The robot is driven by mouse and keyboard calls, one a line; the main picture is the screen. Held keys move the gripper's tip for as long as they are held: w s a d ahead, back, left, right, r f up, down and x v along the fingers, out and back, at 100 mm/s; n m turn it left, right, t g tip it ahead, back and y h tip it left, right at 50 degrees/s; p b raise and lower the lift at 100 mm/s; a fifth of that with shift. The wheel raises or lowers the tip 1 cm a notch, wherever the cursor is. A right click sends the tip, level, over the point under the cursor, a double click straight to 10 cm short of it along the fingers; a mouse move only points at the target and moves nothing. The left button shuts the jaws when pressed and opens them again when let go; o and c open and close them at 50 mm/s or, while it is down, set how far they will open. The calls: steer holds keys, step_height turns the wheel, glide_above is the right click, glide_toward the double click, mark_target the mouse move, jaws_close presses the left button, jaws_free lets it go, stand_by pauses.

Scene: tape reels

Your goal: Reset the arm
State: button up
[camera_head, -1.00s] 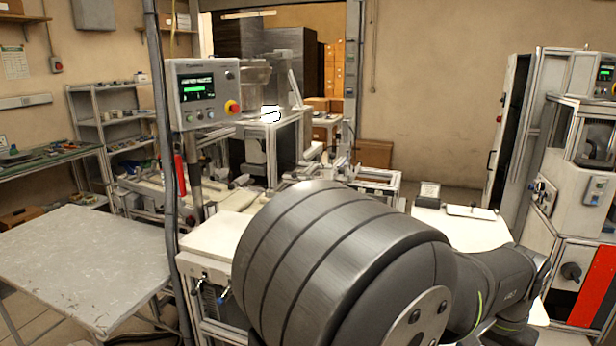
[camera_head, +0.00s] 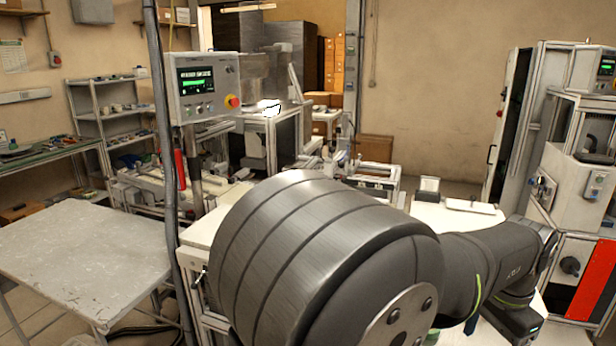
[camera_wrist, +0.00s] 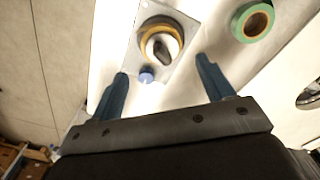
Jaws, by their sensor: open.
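My gripper (camera_wrist: 161,88) shows in the wrist view with its two blue fingers spread wide apart. Nothing is between them. Beyond the fingertips, a yellow-rimmed ring-shaped reel (camera_wrist: 181,28) sits on a grey plate on the white surface. A green tape reel (camera_wrist: 252,20) lies on the white surface to the right. A small round part with a blue-violet top (camera_wrist: 146,76) is just below the yellow-rimmed reel, near the left finger.
A white worktable (camera_head: 456,221) lies behind and beside my arm, with a small box (camera_head: 428,188) and a flat white item (camera_head: 470,206) on it. A control panel (camera_head: 203,87) on a post stands left of centre. A bare grey table (camera_head: 80,255) is at the left.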

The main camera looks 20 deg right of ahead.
step_height(320, 180, up, 11)
steer(key=shift+s+a+f+n+h, duration=0.1)
steer(key=shift+a+f+n+h, duration=0.3)
steer(key=shift+f, duration=0.5)
steer(key=shift+s+a+f+n+h, duration=0.1)
steer(key=shift+f+n+h, duration=0.1)
steer(key=shift+f+n, duration=0.55)
steer(key=shift+a+f+n+h, duration=0.2)
steer(key=shift+f+n+h, duration=0.15)
steer(key=shift+f, duration=0.7)
step_height(320, 180, up, 5)
steer(key=n, duration=0.2)
steer(key=shift+t, duration=0.3)
steer(key=f, duration=0.5)
steer(key=d+f, duration=0.1)
steer(key=f, duration=0.5)
steer(key=d+f, duration=0.1)
steer(key=f, duration=0.5)
steer(key=shift+w+f, duration=0.1)
steer(key=shift+w, duration=0.15)
